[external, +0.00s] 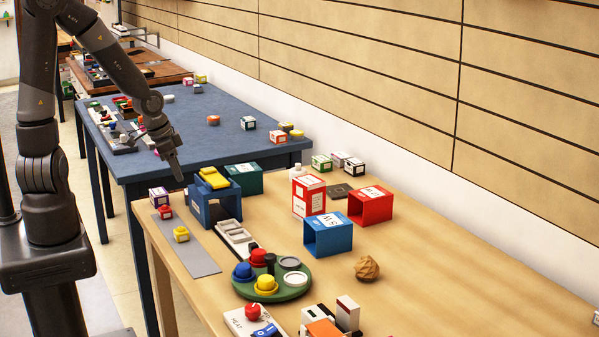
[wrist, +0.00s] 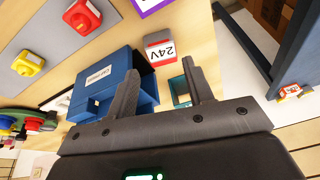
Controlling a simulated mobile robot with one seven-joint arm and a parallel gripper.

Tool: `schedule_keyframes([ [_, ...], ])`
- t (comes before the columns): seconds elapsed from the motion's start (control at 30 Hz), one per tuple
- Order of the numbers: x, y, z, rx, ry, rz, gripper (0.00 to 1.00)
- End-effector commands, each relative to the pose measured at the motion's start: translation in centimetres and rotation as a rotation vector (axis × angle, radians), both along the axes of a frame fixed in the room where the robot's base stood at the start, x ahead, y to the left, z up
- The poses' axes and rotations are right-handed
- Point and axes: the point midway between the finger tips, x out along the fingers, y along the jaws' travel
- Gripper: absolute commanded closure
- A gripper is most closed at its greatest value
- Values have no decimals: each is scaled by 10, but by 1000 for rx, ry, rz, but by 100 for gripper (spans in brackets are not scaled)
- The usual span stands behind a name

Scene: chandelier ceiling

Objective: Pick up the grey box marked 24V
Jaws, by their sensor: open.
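The box marked 24V (wrist: 160,47) shows in the wrist view, with a white label, a red band and grey beside it. It sits on the wooden table, between a purple-edged box (wrist: 150,6) and a blue box-shaped holder (wrist: 102,88). My gripper (wrist: 160,68) is open and empty, with the 24V box just beyond the gap between its fingertips. In the external view my gripper (external: 177,173) hangs over the near table's far left corner. I cannot make out the 24V box there.
The blue holder (external: 203,212), with a yellow piece (external: 214,178) on top, stands close to my gripper. A dark teal box (external: 243,179) is behind it. A grey strip (external: 188,245) holds red and yellow buttons.

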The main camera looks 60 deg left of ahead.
Motion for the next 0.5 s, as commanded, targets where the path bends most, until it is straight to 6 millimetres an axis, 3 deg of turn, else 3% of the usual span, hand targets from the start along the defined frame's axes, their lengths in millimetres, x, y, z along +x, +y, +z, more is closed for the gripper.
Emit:
schedule_keyframes([
  [0.5, 15, 1, -14, -78, -64, -20, 53],
])
